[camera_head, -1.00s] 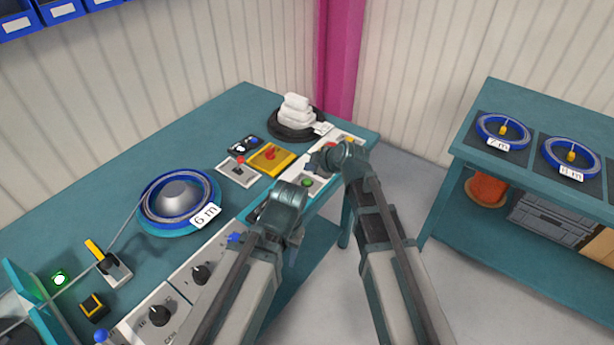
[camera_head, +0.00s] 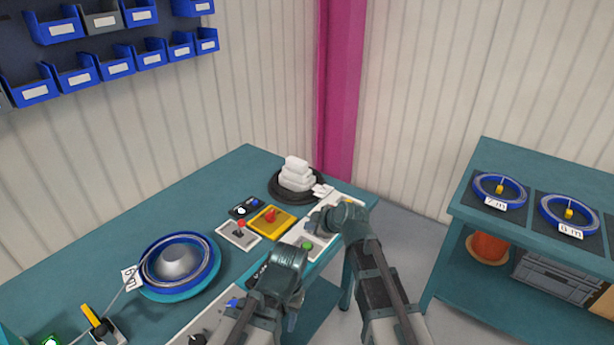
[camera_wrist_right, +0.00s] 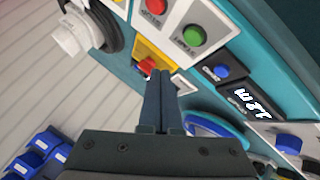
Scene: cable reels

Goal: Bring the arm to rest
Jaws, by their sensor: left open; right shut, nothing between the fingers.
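My right gripper (camera_wrist_right: 161,76) is shut and empty in the right wrist view, its fingers side by side above the control panel. In the head view it (camera_head: 313,226) is small and partly hidden by its own wrist, over the far end of the panel. My left gripper (camera_head: 294,316) is the lower one in the head view, at the bench's front edge. Its jaws are mostly hidden behind my wrist, and it appears open with nothing seen in it.
A blue reel (camera_head: 178,262) tagged "6 m" sits on the teal bench (camera_head: 165,205). A yellow box with a red button (camera_head: 270,217) and a white stack on a black disc (camera_head: 296,178) stand behind. The right-hand shelf holds two blue coils (camera_head: 499,189). Floor between is clear.

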